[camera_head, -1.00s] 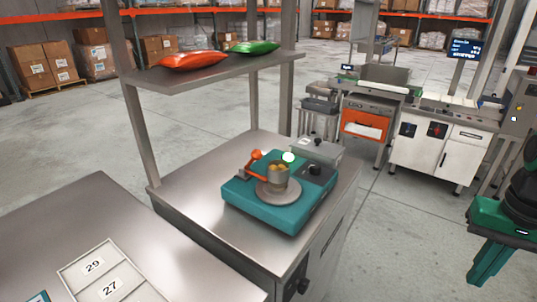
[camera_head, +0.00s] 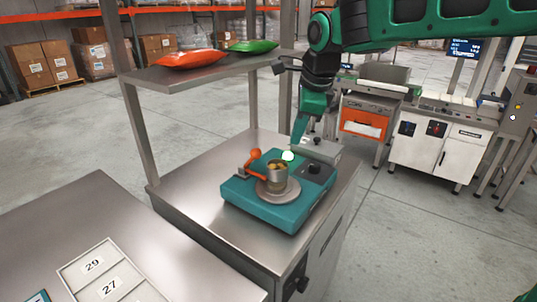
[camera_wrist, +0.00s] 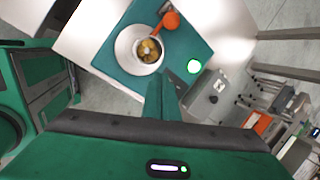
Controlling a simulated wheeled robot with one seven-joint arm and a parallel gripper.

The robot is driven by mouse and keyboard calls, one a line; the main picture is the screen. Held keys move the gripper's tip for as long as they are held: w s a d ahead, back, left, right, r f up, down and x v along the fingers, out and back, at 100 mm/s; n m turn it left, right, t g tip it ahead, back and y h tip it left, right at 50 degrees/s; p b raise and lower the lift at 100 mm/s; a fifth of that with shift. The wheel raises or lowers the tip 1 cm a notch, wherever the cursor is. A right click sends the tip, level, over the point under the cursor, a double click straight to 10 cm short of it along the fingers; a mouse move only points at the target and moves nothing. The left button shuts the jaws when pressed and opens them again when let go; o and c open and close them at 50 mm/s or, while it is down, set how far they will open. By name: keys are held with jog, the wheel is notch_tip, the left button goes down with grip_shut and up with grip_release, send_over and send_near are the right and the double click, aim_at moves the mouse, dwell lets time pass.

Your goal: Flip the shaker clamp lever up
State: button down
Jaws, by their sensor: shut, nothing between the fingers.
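The shaker (camera_head: 262,212) is a teal box on the steel counter, with a round grey plate and a metal cup (camera_head: 278,176) on top. The clamp lever (camera_head: 253,157) is orange with a ball knob and stands beside the cup, at its left in the head view. In the wrist view the lever's orange knob (camera_wrist: 171,20) shows above the cup. A round green light (camera_head: 288,156) glows at the shaker's back edge. My gripper (camera_head: 299,136) is shut and empty, pointing down behind the light, apart from the lever. Its fingers also show in the wrist view (camera_wrist: 157,88).
A steel shelf (camera_head: 210,72) above the counter holds an orange bag (camera_head: 190,59) and a green bag (camera_head: 254,46). A grey box (camera_head: 318,152) is behind the shaker. A tray with numbered cards (camera_head: 105,275) lies on the front-left counter.

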jog(key=shift+m, duration=0.6)
jog(key=a, duration=0.3)
jog(key=w+a+r, duration=0.1)
jog(key=a, duration=0.1)
jog(key=shift+a, duration=0.2)
jog(key=x, duration=1)
jog(key=shift+a, duration=0.15)
jog(key=shift+w+r, duration=0.1)
